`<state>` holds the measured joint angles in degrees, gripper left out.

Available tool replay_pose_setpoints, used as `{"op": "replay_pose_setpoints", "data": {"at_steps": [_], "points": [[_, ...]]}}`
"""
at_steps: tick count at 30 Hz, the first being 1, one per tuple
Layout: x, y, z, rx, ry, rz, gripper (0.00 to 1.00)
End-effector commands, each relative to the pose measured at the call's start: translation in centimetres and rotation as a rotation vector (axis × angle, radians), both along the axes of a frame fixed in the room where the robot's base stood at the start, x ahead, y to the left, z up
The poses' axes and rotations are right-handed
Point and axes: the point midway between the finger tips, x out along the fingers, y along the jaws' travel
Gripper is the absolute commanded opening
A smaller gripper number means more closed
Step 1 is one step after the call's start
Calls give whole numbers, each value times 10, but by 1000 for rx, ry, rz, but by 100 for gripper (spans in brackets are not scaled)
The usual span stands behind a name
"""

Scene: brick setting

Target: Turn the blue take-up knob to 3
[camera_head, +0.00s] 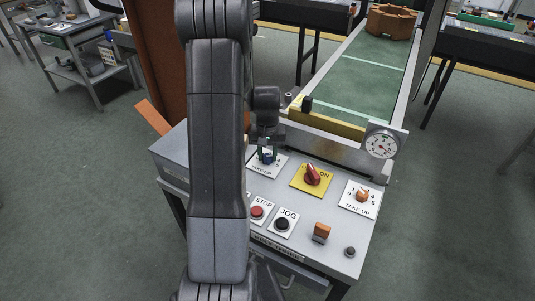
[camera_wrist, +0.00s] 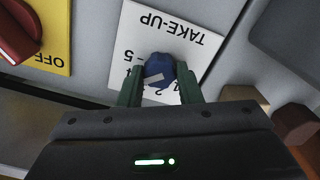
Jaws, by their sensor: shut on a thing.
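The blue take-up knob (camera_wrist: 159,70) sits on a white plate marked TAKE-UP (camera_wrist: 176,24) in the wrist view, upside down there. Some of the plate's numbers show beside the knob; others are hidden by it and my fingers. My gripper (camera_wrist: 159,88) is shut on the blue knob, one green finger on each side. A pale pointer mark shows on the knob, but I cannot tell which number it points to. In the head view the blue knob (camera_head: 267,157) shows small beneath my gripper (camera_head: 267,147), at the panel's back left.
A red switch (camera_head: 312,174) on a yellow plate and an orange take-up knob (camera_head: 362,195) stand to the right. Red STOP (camera_head: 257,212) and black JOG (camera_head: 282,224) buttons are in front. A dial gauge (camera_head: 381,144) and green conveyor belt (camera_head: 360,80) are behind.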

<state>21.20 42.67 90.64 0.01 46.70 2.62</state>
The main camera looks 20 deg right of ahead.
Motion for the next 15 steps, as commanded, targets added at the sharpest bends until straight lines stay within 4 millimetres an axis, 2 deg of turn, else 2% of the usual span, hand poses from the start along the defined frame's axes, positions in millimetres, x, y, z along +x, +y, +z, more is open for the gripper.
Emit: {"op": "replay_pose_setpoints", "data": {"at_steps": [15], "points": [[1, 0, 0, -2, -1, 362, 9]]}}
